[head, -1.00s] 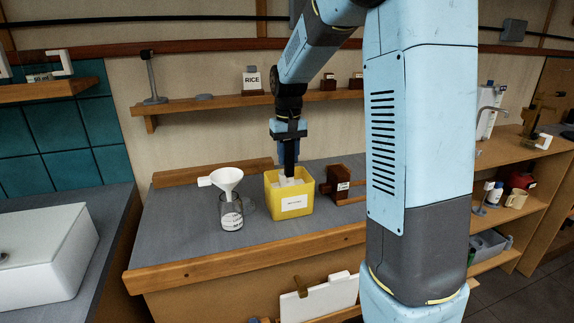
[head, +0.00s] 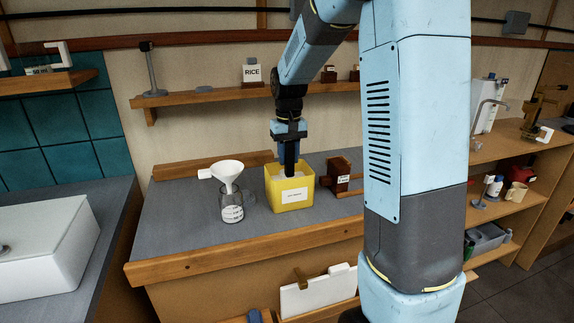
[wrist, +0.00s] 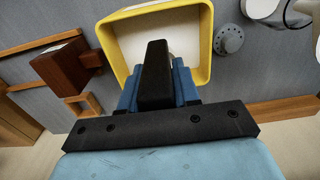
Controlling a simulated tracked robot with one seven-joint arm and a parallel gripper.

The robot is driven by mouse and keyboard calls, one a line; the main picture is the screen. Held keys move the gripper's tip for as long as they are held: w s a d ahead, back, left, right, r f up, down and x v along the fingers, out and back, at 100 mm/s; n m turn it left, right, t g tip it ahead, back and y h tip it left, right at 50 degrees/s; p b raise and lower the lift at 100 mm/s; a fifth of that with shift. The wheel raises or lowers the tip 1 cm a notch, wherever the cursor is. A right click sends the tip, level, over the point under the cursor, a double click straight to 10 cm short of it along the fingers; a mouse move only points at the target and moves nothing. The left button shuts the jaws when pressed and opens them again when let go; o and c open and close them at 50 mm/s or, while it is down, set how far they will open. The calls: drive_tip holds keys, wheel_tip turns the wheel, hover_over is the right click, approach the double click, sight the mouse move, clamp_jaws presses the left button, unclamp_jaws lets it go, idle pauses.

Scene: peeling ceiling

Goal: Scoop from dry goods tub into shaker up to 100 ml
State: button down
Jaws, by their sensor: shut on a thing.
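The yellow tub (head: 292,196) with a white label stands on the grey counter and holds pale contents. Its yellow rim (wrist: 205,72) shows in the wrist view. My gripper (head: 290,172) points down into the tub's opening, and its dark finger (wrist: 155,72) covers part of the tub in the wrist view. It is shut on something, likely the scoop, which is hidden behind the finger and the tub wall. The clear shaker (head: 231,209) with white volume marks stands left of the tub, apart from it.
A grey perforated disc (wrist: 229,38) lies beside the tub. A shelf (head: 205,97) with a rice container (head: 252,74) runs behind. The counter front is clear.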

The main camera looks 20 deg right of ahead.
sight(288, 166)
drive_tip(key=shift+f, duration=0.15)
drive_tip(key=shift+f, duration=1.1)
drive_tip(key=shift+f, duration=0.15)
drive_tip(key=shift+f, duration=0.65)
drive_tip(key=shift+r, duration=0.1)
idle(0.5)
drive_tip(key=shift+r, duration=7.95)
